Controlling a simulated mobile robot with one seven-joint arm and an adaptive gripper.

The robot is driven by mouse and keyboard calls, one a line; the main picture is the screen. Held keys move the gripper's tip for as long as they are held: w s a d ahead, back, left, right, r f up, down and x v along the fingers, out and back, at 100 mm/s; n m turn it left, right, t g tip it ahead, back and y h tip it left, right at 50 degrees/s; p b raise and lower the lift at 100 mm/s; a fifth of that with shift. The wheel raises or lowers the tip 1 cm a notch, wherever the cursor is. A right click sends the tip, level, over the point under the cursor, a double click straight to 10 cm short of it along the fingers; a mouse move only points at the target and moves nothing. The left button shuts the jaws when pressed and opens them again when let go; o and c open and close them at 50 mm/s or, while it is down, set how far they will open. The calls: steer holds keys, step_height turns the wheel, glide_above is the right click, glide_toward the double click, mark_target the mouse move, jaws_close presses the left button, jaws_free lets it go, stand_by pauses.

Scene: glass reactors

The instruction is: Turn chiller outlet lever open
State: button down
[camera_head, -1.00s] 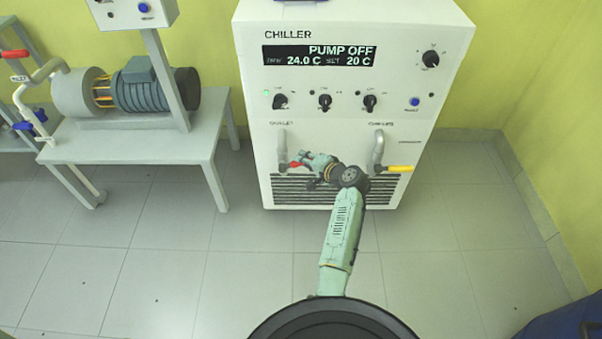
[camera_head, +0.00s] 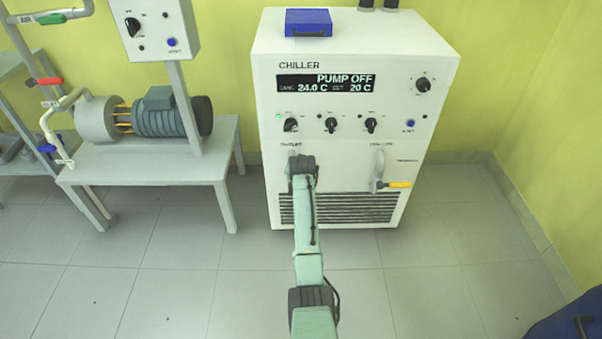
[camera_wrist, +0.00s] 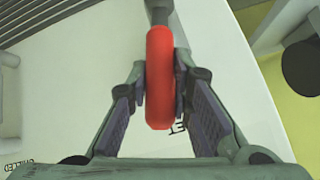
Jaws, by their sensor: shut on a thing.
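The chiller (camera_head: 345,148) is a white cabinet in the head view, and its display reads PUMP OFF, 24.0 C and SET 20 C. The red outlet lever (camera_wrist: 160,95) fills the middle of the wrist view, its stem at the top. My gripper (camera_wrist: 161,72) is shut on it, one finger on each side. In the head view my arm reaches up to the chiller's left port and hides the gripper, the red lever and most of the outlet pipe.
A second port with a yellow lever (camera_head: 397,184) sits to the right on the chiller front. A bench (camera_head: 155,165) with a pump and motor (camera_head: 165,115) stands on the left. A blue box (camera_head: 308,23) rests on the chiller. The floor in front is clear.

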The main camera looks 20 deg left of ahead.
steer(key=shift+s+a+n+h, duration=0.2)
steer(key=shift+a+n+h, duration=0.2)
steer(key=shift+a+h, duration=0.3)
steer(key=shift+t, duration=0.3)
steer(key=c, duration=1.7)
jaws_free()
steer(key=shift+o, duration=1.3)
steer(key=shift+r, duration=0.1)
steer(key=v, duration=1.2)
steer(key=shift+a, duration=0.15)
